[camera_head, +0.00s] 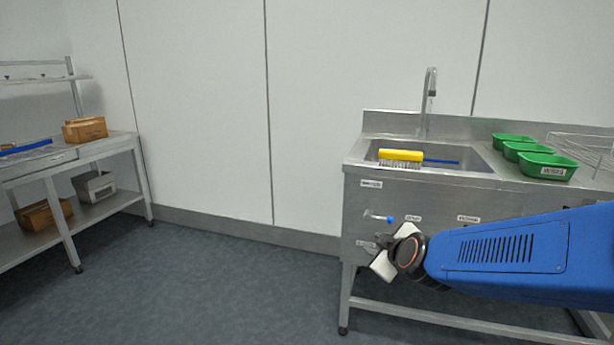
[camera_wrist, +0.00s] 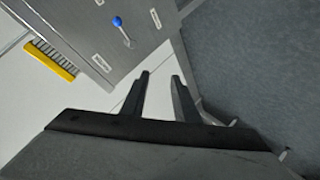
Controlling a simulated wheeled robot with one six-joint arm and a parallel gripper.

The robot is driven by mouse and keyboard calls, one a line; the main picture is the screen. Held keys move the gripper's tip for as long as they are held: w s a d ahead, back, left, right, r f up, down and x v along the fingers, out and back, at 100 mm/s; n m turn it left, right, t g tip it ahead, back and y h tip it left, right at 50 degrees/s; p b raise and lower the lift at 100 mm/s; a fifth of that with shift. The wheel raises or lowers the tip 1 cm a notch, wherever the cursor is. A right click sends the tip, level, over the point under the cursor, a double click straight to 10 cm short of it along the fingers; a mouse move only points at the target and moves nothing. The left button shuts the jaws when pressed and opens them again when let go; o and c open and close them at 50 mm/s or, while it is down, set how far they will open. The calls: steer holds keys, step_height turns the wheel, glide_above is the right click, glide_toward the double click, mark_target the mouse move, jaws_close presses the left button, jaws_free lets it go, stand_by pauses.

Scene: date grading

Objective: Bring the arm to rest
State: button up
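My blue arm reaches in from the right in the head view, in front of the sink unit. My gripper (camera_head: 375,258) is at its left end, seen at an angle and partly hidden by the wrist. In the wrist view my gripper (camera_wrist: 160,80) shows two dark fingers standing apart with a gap between them. Nothing is held between them. The fingers point toward the sink unit's front and the pale wall, with no contact visible.
The steel sink unit (camera_head: 400,191) has a lever with a blue knob (camera_head: 389,219) on its front. A yellow brush (camera_head: 400,155) lies at the basin. Several green trays (camera_head: 548,168) stand right of it. A steel table (camera_head: 122,142) stands left, and the floor (camera_head: 220,290) between is clear.

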steer(key=s+d+f+m+g, duration=0.1)
steer(key=s+d+m+g, duration=0.1)
steer(key=s, duration=0.8)
steer(key=s+d+f+m+g+h, duration=0.1)
steer(key=s+d+m+g, duration=0.2)
steer(key=s, duration=0.7)
steer(key=s+d+f+m+g, duration=0.1)
steer(key=s+d+m+g, duration=0.1)
steer(key=s+d+m, duration=0.3)
steer(key=s, duration=0.4)
steer(key=shift+s+d+g+h, duration=0.2)
steer(key=shift+s+g+h, duration=0.1)
steer(key=shift+s+h, duration=0.1)
